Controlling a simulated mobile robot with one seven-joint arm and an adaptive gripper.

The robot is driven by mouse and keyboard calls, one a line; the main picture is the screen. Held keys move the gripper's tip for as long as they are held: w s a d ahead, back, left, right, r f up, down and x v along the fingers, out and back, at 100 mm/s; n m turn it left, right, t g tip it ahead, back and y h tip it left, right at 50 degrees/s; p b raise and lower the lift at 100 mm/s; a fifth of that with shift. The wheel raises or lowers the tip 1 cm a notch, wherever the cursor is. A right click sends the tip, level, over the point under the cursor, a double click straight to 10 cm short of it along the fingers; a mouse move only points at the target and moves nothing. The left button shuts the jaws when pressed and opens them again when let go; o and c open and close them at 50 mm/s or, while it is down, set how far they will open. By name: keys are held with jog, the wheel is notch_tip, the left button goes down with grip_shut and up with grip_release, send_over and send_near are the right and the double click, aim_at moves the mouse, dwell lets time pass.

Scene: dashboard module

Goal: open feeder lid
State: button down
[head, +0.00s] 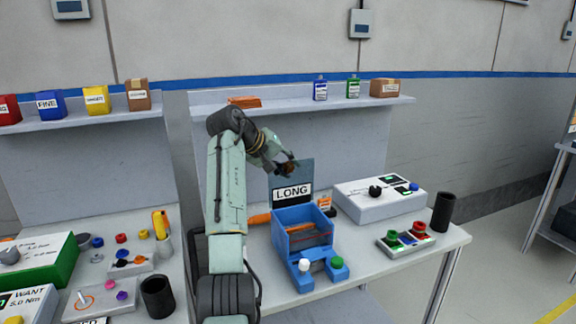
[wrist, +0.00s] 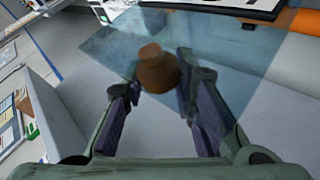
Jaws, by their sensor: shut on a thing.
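The feeder is a blue open-topped box (head: 291,240) on the right-hand table, with a white and a green button on its front. Its translucent dark lid (head: 306,172) stands up steeply above the back of the box; it also shows as a bluish clear sheet in the wrist view (wrist: 95,55). A brown knob (wrist: 155,68) sits on the lid. My gripper (head: 288,168) is at the lid's upper left, shut on the knob, which shows between its fingertips in the wrist view (wrist: 157,78). The knob is hardly visible in the head view.
A LONG sign (head: 292,193) is at the feeder's back. To the right are a white console (head: 380,198), a button box (head: 406,240) and a black cup (head: 443,212). An orange tube (head: 259,218) lies left of the feeder. A shelf (head: 300,103) runs behind.

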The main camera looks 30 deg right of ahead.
jog(key=shift+w+a+f, duration=0.15)
jog(key=shift+a+f, duration=0.1)
jog(key=shift+f, duration=0.4)
jog(key=c, duration=1.4)
grip_release()
jog(key=shift+a, duration=0.1)
jog(key=shift+o, duration=0.5)
jog(key=shift+r, duration=0.15)
jog(key=shift+d+r, duration=0.15)
jog(key=shift+d, duration=0.05)
jog(key=v, duration=1.2)
